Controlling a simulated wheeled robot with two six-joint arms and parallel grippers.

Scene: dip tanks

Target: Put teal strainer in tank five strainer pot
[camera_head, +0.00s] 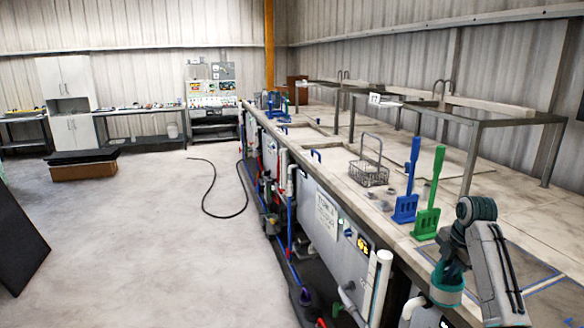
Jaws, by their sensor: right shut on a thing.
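My right arm comes in at the lower right, over the front edge of the bench, bending down at a teal joint. My right gripper (438,313) points down at the bottom edge of the picture. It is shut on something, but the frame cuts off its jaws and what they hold. I cannot make out a teal strainer or tell which pot is the tank five strainer pot. A blue slotted tool (405,208) and a green slotted tool (426,222) stand upright on the bench, beyond the gripper. My left gripper is not in view.
The long bench (500,217) runs away along the right wall. A wire basket (369,174) stands on it, with small grey pieces near it. Metal frames (487,123) rise behind. Pipes line the bench front. The floor (150,240) at left is mostly clear, with a black hose (212,185).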

